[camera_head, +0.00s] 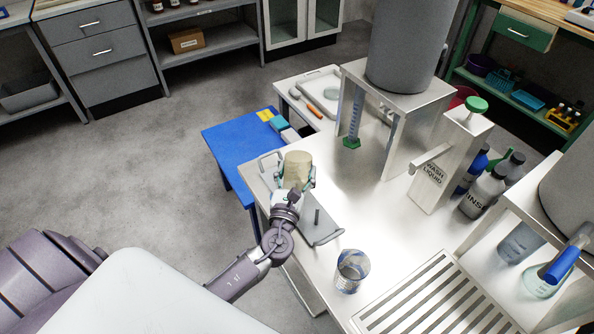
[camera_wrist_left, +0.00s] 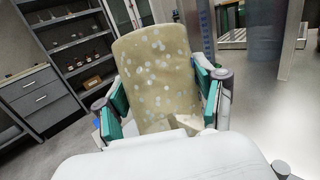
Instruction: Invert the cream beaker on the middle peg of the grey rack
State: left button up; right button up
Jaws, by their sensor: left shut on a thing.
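The cream beaker (camera_head: 297,163) is in the jaws of my left gripper (camera_head: 293,184), over the grey rack. In the left wrist view the beaker (camera_wrist_left: 158,75) shows pale spots on its side, between the teal pads of the left gripper (camera_wrist_left: 165,100). I cannot tell whether its mouth is up or down, or whether it touches a peg. The grey rack (camera_head: 322,235) lies at the table's left edge, with a handle at each end. One bare peg (camera_head: 317,216) stands at its near end; the beaker and gripper hide the middle. My right gripper is not in view.
A wash liquid dispenser (camera_head: 440,170), bottles (camera_head: 483,190) and a grey tank on a stand (camera_head: 400,95) are to the right. A blue side table (camera_head: 235,145) is behind the rack.

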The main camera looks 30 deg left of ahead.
pick_arm(q)
jog(key=shift+f+b, duration=1.95)
jog(key=shift+f, duration=0.45)
jog(key=shift+f+b, duration=0.45)
jog(key=shift+b, duration=0.05)
jog(key=o, duration=1.4)
